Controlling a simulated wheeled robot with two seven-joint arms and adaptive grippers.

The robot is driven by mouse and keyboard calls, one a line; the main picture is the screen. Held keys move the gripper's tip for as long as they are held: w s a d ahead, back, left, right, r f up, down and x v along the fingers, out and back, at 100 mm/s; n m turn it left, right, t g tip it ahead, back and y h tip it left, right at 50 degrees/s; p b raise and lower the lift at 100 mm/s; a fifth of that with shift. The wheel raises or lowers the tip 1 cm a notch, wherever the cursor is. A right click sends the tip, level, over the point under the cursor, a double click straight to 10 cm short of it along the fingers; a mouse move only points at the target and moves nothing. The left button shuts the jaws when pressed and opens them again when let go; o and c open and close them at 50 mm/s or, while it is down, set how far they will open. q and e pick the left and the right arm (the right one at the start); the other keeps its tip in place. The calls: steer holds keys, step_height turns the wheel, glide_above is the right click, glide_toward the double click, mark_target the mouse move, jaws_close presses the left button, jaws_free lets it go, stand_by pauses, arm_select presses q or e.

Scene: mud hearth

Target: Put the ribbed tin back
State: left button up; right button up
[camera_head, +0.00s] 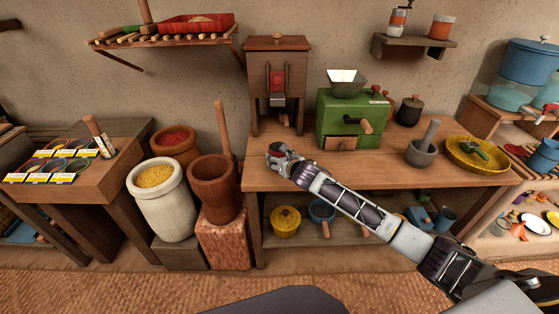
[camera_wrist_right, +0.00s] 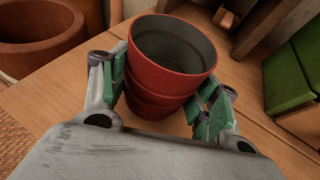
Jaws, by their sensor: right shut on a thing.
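The ribbed tin (camera_wrist_right: 170,88) is red with a dark, empty-looking inside. In the right wrist view it stands upright between the green-padded fingers. My right gripper (camera_head: 281,156) is shut on the tin's sides. In the head view the gripper is at the left end of the wooden table (camera_head: 262,180), and the tin is mostly or wholly hidden behind it. I cannot tell whether the tin touches the tabletop. My left gripper is not in view.
A wooden box mill (camera_head: 278,62) and a green mill (camera_head: 350,121) stand behind the gripper. A large brown mortar (camera_head: 213,190) is to the left. A grey mortar (camera_head: 421,153) and yellow tray (camera_head: 478,166) are to the right. A wall shelf (camera_head: 410,48) holds another red tin (camera_head: 441,27).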

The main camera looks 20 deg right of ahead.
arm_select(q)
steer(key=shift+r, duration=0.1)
arm_select(e)
steer(key=shift+f, duration=0.25)
steer(key=o, duration=1)
steer(key=shift+s+d+r, duration=0.1)
steer(key=shift+s+r, duration=0.2)
steer(key=shift+s, duration=0.25)
steer(key=p+v, duration=0.1)
steer(key=v, duration=0.7)
steer(key=shift+s+r+p, duration=0.1)
steer(key=shift+s+p, duration=0.1)
steer(key=shift+p, duration=0.1)
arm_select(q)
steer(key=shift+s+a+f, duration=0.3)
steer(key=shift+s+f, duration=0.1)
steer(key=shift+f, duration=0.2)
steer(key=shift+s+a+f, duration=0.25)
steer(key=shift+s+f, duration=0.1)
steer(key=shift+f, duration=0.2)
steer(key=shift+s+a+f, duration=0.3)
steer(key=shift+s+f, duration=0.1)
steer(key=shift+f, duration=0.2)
arm_select(e)
steer(key=shift+v, duration=1.2)
